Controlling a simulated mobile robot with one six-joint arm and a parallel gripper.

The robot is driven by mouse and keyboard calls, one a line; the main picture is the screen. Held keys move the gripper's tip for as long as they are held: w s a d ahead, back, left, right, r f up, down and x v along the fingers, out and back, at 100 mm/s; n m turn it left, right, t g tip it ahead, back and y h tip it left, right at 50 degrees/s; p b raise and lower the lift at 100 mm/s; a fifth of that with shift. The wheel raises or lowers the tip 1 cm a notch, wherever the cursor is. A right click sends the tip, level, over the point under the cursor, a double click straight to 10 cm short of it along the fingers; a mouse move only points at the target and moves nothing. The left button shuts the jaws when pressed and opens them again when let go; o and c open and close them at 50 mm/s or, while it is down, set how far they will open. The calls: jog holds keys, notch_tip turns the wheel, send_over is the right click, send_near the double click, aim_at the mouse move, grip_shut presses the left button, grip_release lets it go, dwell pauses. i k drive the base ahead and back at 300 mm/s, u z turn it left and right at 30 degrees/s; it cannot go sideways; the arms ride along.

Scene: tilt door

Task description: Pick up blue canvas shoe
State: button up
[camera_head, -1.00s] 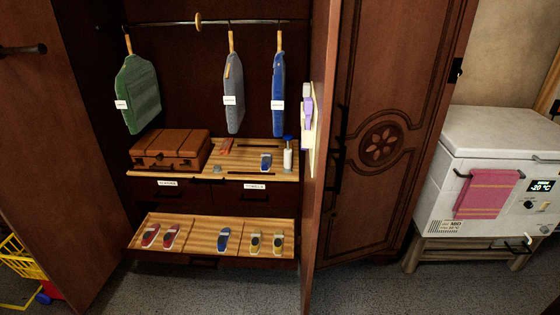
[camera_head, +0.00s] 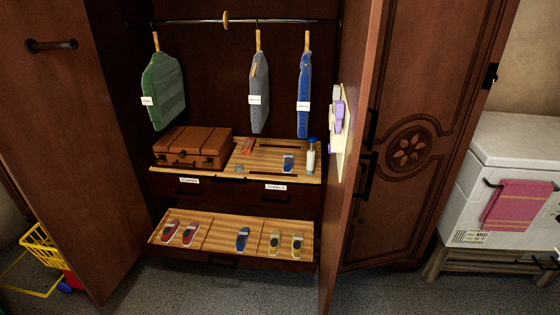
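A blue shoe (camera_head: 243,239) lies on the lower slatted shoe shelf (camera_head: 210,241) of the open wardrobe, in the middle section between red shoes (camera_head: 181,232) and yellowish shoes (camera_head: 285,243). At this size I cannot tell which of the two is canvas. My gripper is not in view.
A brown suitcase (camera_head: 193,147) stands on the upper shelf. Green, grey and blue garments hang above. Open wardrobe doors flank both sides, the right one (camera_head: 352,160) edge-on. A white freezer (camera_head: 510,190) stands right, a yellow basket (camera_head: 40,247) left. Carpet in front looks clear.

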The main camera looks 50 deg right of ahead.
aim_at(289, 159)
jog(key=i, duration=0.9)
jog(key=z, duration=0.05)
